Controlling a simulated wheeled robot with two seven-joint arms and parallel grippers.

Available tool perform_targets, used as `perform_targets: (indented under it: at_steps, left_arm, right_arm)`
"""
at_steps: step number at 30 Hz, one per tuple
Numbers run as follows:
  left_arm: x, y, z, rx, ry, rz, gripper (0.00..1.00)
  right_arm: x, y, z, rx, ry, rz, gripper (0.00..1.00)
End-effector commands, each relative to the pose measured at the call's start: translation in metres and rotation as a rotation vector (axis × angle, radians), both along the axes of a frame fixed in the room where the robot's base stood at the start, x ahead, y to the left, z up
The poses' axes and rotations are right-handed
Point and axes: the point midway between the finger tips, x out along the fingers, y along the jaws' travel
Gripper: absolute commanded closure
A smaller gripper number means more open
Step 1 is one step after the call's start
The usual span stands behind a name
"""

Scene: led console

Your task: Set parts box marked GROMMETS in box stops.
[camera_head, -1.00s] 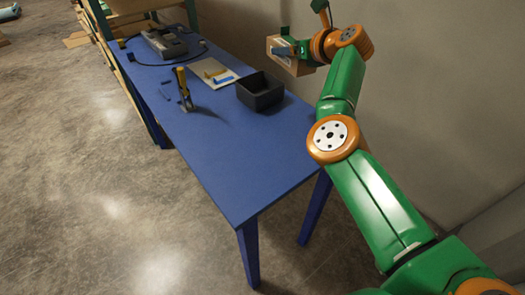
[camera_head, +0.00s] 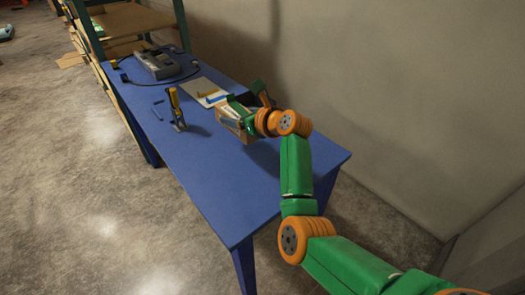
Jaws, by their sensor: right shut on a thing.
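My right gripper (camera_head: 248,112) is shut on a light brown box (camera_head: 231,119), the parts box, over the right side of the blue table. Any marking on the box is too small to read. Just behind it lies a pale board (camera_head: 200,86) with a yellow strip (camera_head: 208,92) and a blue strip (camera_head: 217,98), which look like the box stops. The box and gripper cover the board's near right part, and I cannot tell whether the box touches anything below. My left gripper is not in view.
A clamp-like tool with a yellow handle (camera_head: 175,102) stands left of the box on the blue table (camera_head: 220,185). A grey console (camera_head: 156,64) with a dark cable sits at the far end. The table's near half is clear. A wall runs along the right.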

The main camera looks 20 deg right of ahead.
Motion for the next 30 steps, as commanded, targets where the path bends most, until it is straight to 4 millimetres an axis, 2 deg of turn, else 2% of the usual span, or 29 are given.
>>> perform_targets:
  at_steps: [3,9,14,18,25,26,28,30]
  left_arm:
    - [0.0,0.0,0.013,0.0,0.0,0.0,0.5]
    - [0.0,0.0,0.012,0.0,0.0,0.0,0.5]
    - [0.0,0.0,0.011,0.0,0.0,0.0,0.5]
    - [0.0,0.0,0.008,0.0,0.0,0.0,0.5]
    - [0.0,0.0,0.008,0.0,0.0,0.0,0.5]
    - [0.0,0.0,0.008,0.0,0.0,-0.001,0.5]
    - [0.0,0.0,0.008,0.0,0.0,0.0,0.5]
    - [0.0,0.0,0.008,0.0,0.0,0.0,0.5]
  right_arm:
    - [-0.023,-0.021,-0.01,-0.004,0.002,-0.003,0.88]
    - [-0.045,-0.041,-0.052,-0.003,0.003,-0.001,0.88]
    - [-0.056,-0.051,-0.07,-0.004,0.001,-0.002,0.88]
    - [-0.057,-0.052,-0.097,-0.002,0.002,0.0,0.88]
    - [-0.056,-0.052,-0.101,-0.002,-0.002,0.0,0.88]
    - [-0.056,-0.052,-0.101,-0.002,-0.001,0.0,0.2]
    - [-0.056,-0.052,-0.101,-0.001,0.0,-0.001,0.01]
    - [-0.056,-0.052,-0.101,-0.001,0.0,-0.001,0.0]
